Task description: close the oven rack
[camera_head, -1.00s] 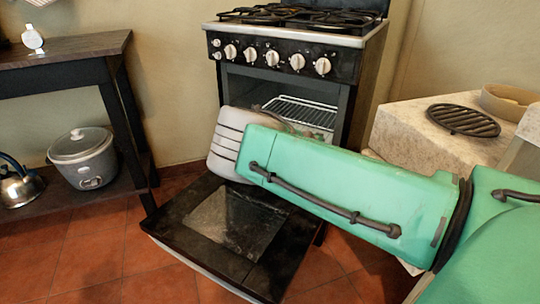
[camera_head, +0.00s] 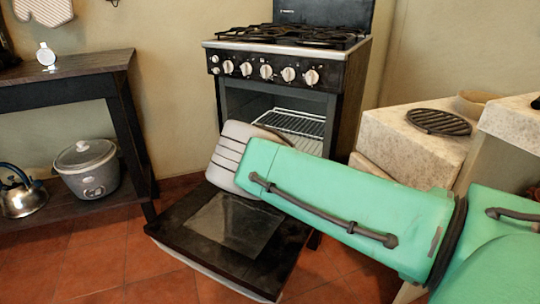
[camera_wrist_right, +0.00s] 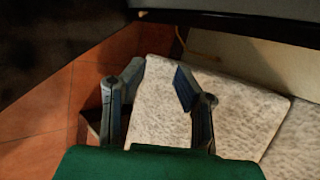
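The oven rack (camera_head: 300,122) is a wire shelf inside the oven cavity of a black stove (camera_head: 290,62). Its front part is partly hidden by my green right arm, so I cannot tell exactly how far out it sits. The oven door (camera_head: 232,228) hangs open and low, in front of the cavity. My right arm reaches in from the right, across the front of the oven. Its gripper is hidden in the head view. In the right wrist view my right gripper (camera_wrist_right: 158,80) is open, with nothing between its fingers. My left gripper is in no view.
A stone counter (camera_head: 405,145) with a round black grate (camera_head: 441,121) stands right of the stove. A dark side table (camera_head: 70,85) stands at left, with a pot (camera_head: 87,168) and a kettle (camera_head: 20,192) on its lower shelf. Tiled floor (camera_head: 90,250) is clear at the front left.

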